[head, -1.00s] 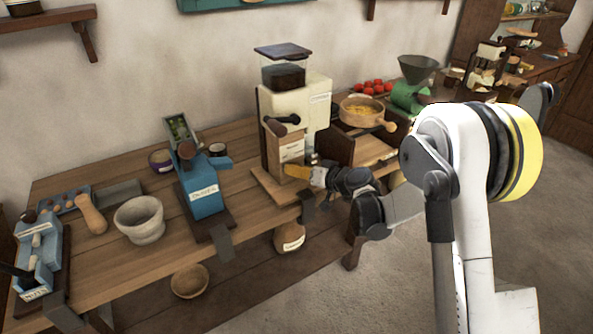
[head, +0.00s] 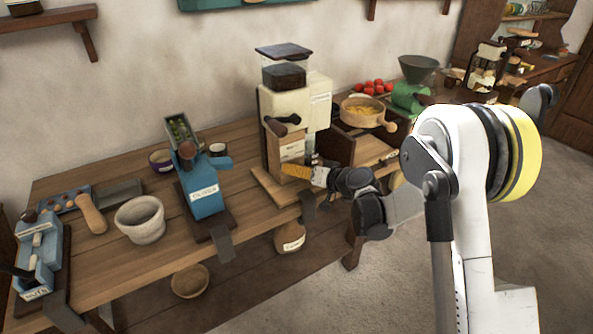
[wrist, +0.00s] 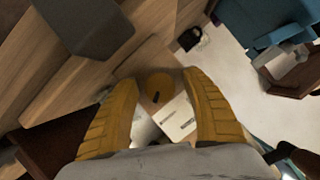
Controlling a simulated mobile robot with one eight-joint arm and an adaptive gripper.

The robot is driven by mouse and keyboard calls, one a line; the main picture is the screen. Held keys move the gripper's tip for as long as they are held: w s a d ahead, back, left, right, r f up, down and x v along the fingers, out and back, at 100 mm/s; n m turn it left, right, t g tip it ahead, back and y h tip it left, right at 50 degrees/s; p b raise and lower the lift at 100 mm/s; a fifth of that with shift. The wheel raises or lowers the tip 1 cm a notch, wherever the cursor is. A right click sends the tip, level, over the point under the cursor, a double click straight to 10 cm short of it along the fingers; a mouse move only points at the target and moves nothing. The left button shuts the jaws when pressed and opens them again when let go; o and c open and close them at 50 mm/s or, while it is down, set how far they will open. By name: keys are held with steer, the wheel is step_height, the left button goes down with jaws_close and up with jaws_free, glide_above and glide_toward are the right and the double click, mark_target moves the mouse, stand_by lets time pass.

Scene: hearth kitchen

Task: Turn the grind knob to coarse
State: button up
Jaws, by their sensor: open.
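The cream grinder (head: 285,105) stands on the wooden bench, with a dark hopper on top and a dark handle at its front. In the wrist view my gripper (wrist: 160,80) is open. White labels (wrist: 176,120) lie just below the disc. In the head view the knob is not clear, probably hidden by my fingers.
A blue grinder (head: 206,198) stands left of the cream one, with a stone mortar (head: 141,219) further left. A wooden bowl (head: 362,110) and a green device (head: 408,97) are to the right.

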steer(key=v, duration=1.2)
